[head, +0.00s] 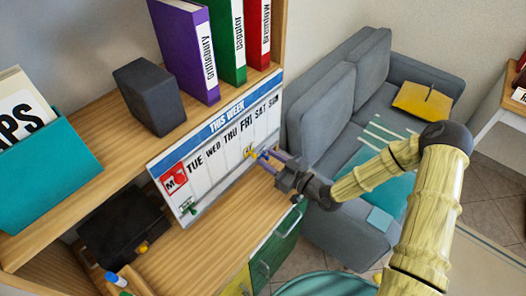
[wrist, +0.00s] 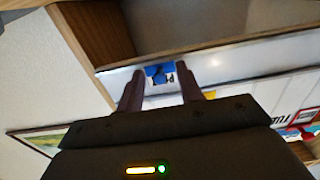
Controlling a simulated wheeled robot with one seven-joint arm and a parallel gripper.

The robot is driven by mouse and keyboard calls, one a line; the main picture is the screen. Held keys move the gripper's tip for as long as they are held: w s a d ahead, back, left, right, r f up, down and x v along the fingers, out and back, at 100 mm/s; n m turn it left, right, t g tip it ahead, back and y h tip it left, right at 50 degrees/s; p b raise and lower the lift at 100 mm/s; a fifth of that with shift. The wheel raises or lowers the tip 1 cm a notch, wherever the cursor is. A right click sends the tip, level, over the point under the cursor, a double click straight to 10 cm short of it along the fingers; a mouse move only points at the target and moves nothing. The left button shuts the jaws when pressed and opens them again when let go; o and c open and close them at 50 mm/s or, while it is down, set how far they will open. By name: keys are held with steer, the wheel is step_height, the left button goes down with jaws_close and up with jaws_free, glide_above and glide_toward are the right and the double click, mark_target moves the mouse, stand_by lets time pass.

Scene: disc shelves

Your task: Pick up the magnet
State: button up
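A whiteboard (head: 222,148) headed "THIS WEEK" leans at the front of the desk's shelf. A small blue piece (head: 264,154), probably a magnet, is at its lower right, close to a yellow piece (head: 249,152). A red square (head: 174,180) with a white mark is at the board's left. My gripper (head: 271,162) is at the board's right side, by the blue piece. In the wrist view, the fingers are apart, with a blue piece (wrist: 160,71) showing between the fingertips and gaps beside it. Whether they touch it is unclear.
Purple, green and red binders (head: 240,40) and a dark speaker (head: 149,95) stand on the shelf above. A green clip (head: 188,207) is at the board's lower left. The desk top (head: 225,235) before the board is mostly clear. A grey sofa (head: 350,110) stands behind my arm.

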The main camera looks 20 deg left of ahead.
steer(key=shift+w, duration=0.2)
steer(key=shift+o, duration=0.2)
steer(key=shift+s+a, duration=0.1)
steer(key=shift+s, duration=0.15)
steer(key=c, duration=0.4)
jaws_close()
steer(key=shift+d, duration=0.25)
